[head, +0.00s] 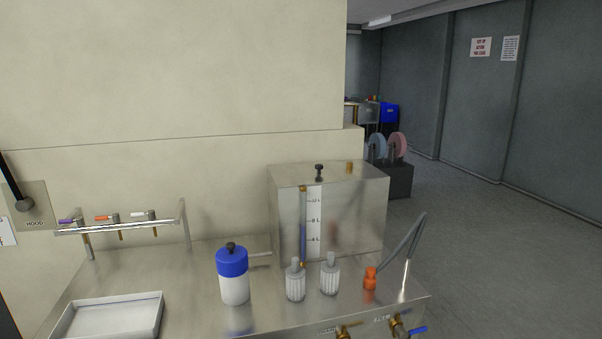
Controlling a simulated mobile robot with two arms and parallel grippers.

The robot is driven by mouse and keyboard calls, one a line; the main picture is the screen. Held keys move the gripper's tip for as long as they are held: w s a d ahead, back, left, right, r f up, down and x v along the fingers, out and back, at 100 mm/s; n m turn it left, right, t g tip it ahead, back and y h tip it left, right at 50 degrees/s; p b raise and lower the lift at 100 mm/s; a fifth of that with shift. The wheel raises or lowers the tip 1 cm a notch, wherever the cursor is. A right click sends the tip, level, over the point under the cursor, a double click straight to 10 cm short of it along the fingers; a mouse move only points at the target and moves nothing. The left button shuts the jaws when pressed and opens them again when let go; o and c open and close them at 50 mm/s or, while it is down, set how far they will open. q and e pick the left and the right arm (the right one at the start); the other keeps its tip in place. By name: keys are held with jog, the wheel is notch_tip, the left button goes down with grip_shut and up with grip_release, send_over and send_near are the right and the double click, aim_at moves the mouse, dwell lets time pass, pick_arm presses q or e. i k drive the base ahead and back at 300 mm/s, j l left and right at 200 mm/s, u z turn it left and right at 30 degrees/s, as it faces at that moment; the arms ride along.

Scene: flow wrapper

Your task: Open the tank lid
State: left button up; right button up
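The tank (350,225) is a steel box with a sight tube (303,225) and a scale marked in litres on its front. It stands at the back right of the steel counter against the wall. A black knob (319,170) stands on its flat top, which looks closed; I cannot make out the lid's edges. A brass fitting (349,167) sits on the top to the right of the knob. Neither of my grippers is in view.
In front stand a blue-topped white container (233,275), two ribbed grey pieces (295,282) (330,275), an orange piece (370,278) and an upright grey tool (412,250). A white tray (110,316) and a tap rail (118,228) are at left. Above the tank is free room.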

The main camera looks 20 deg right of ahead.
aim_at(306, 173)
jog(key=i+l, duration=0.1)
jog(key=i, duration=0.85)
